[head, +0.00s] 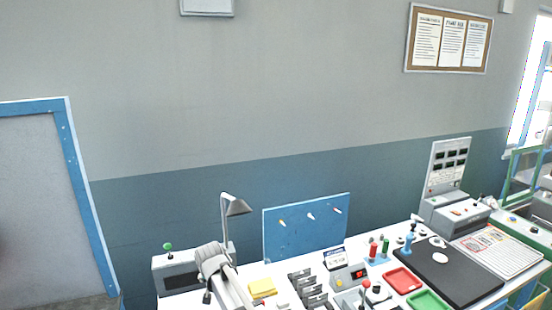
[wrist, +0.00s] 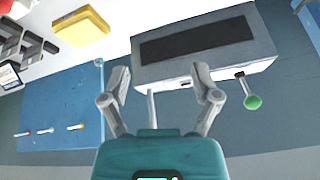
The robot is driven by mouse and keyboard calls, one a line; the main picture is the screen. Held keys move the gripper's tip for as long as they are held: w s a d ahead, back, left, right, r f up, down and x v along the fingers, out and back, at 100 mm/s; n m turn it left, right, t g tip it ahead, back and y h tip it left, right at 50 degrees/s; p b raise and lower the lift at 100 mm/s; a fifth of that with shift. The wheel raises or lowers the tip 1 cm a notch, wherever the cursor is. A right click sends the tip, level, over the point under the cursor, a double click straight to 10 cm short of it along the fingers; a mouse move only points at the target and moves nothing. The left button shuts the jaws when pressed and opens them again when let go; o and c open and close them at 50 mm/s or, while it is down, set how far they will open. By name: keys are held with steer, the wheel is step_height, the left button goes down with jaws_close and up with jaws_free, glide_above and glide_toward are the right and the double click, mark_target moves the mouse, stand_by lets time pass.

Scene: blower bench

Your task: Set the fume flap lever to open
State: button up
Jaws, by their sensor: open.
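A lever with a green round knob (head: 168,246) stands up at the grey box (head: 172,262) at the left end of the bench; I take it to be the fume flap lever. In the wrist view, the green knob (wrist: 253,102) sits on a short stem at the right end of the grey box (wrist: 262,45). No label is readable. My gripper (wrist: 158,72) is open and empty, its fingers spread in front of the box. The knob is apart from the fingers, to the right of the right finger.
A desk lamp (head: 237,207) stands beside the box. A blue tool board (head: 285,240) is behind the bench, also in the wrist view (wrist: 60,105). A yellow block (head: 262,287) lies nearby. Red (head: 403,281) and green trays (head: 430,302) are farther right.

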steer(key=s+d+g, duration=0.1)
steer(key=s+d, duration=0.5)
steer(key=d, duration=0.6)
steer(key=s+d+f+g+h, duration=0.1)
steer(key=s+d, duration=0.5)
steer(key=d, duration=0.7)
steer(key=s+d+f+m+g, duration=0.1)
steer(key=s+d+g, duration=0.2)
steer(key=s+d, duration=0.4)
steer(key=d, duration=0.6)
steer(key=shift+d+h, duration=0.2)
steer(key=shift+h, duration=0.1)
